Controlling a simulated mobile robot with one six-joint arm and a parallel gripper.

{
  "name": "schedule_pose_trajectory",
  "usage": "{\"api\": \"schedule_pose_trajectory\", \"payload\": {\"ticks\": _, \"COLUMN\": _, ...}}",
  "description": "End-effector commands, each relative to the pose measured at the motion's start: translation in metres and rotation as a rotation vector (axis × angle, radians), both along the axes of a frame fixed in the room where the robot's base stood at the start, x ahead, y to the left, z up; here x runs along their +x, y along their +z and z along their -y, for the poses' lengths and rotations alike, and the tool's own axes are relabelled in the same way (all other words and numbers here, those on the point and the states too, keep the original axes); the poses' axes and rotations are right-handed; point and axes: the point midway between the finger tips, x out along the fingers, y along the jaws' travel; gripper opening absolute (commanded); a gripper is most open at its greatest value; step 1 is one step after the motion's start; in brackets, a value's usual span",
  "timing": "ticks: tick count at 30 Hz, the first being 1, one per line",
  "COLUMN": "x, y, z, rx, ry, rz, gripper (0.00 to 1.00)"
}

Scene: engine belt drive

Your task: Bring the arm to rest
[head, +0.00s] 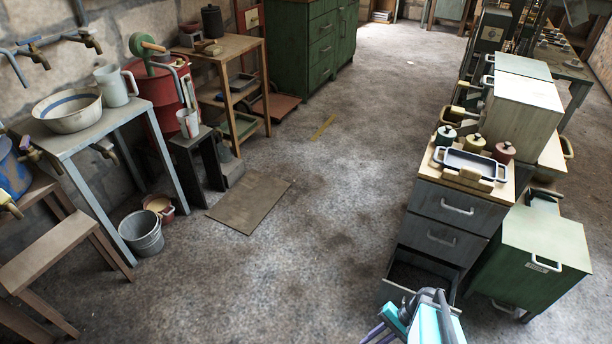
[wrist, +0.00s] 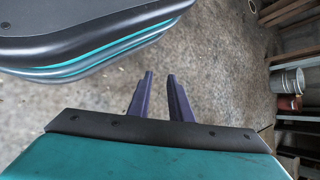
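My gripper (wrist: 160,76) shows in the wrist view as two dark purple fingers with a clear gap between them. It is open and empty, with only the speckled floor (wrist: 215,60) behind the fingers. Large dark and teal parts of my own arm fill the upper left and bottom of that view. In the head view, my teal arm is at the bottom right edge, and the purple fingers (head: 379,326) partly show beside it, over the floor. The fingers touch nothing that I can see.
An open drawer (head: 408,284) of the grey cabinet (head: 440,238) is right behind my arm. A green box (head: 530,262) stands to its right. At left are a washing table (head: 95,128), a metal bucket (head: 141,236) and a flat board (head: 248,203).

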Motion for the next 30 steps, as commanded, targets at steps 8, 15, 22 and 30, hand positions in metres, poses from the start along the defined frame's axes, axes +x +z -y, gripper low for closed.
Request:
{"api": "schedule_pose_trajectory", "payload": {"ticks": 8, "x": -0.03, "y": 0.036, "z": -0.026, "rx": -0.129, "ry": 0.213, "rz": -0.026, "gripper": 0.18}}
{"api": "schedule_pose_trajectory", "payload": {"ticks": 15, "x": -0.053, "y": 0.063, "z": -0.038, "rx": -0.241, "ry": 0.396, "rz": -0.027, "gripper": 0.18}}
{"api": "schedule_pose_trajectory", "payload": {"ticks": 22, "x": -0.068, "y": 0.091, "z": -0.043, "rx": -0.346, "ry": 0.572, "rz": -0.008, "gripper": 0.18}}
{"api": "schedule_pose_trajectory", "payload": {"ticks": 30, "x": -0.076, "y": 0.107, "z": -0.045, "rx": -0.417, "ry": 0.693, "rz": 0.014, "gripper": 0.18}}
